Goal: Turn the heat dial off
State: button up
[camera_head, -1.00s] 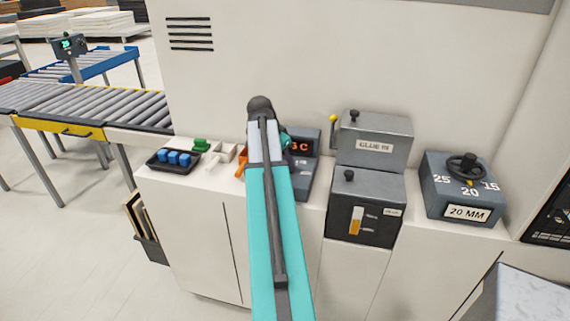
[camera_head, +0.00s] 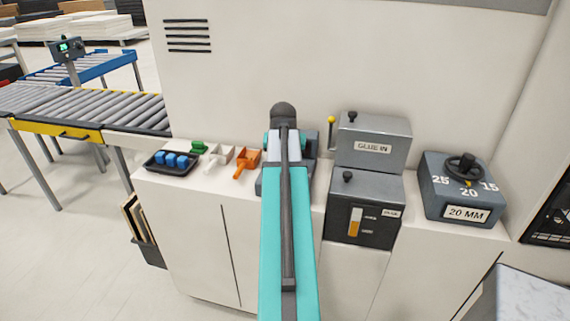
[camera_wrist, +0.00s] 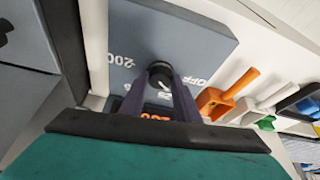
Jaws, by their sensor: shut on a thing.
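The heat dial (camera_wrist: 160,70) is a small black knob on a blue-grey panel (camera_wrist: 190,38) in the wrist view. White marks around it include "200" and "OFF", and part of an orange display (camera_wrist: 158,114) shows below it. My gripper (camera_wrist: 162,86) is shut on the dial, its two dark purple fingers reaching it from below in the picture. Which mark the dial points to is hard to read. In the head view my arm hides the dial and most of its grey unit (camera_head: 267,184); only the unit's edges show.
Orange (camera_head: 246,164), white and green scoops and a black tray (camera_head: 171,169) of blue blocks sit left of the unit. The glue box (camera_head: 372,146), with a yellow-tipped lever, stands close on the right. A 20 MM dial box (camera_head: 460,192) stands farther right.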

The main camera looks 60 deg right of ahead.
jog(key=n, duration=0.2)
jog(key=n+t+y, duration=0.1)
jog(key=n, duration=0.1)
jog(key=shift+s+d+t, duration=0.2)
jog(key=shift+t, duration=0.1)
jog(key=shift+n+y, duration=0.4)
jog(key=shift+n, duration=1)
jog(key=o, duration=1)
jog(key=shift+o, duration=0.2)
jog(key=shift+s+r+b, duration=0.1)
jog(key=shift+r+b, duration=0.05)
jog(key=shift+b, duration=0.15)
jog(key=b+v, duration=0.3)
jog(key=v, duration=1)
jog(key=shift+s, duration=0.3)
jog(key=shift+r, duration=0.15)
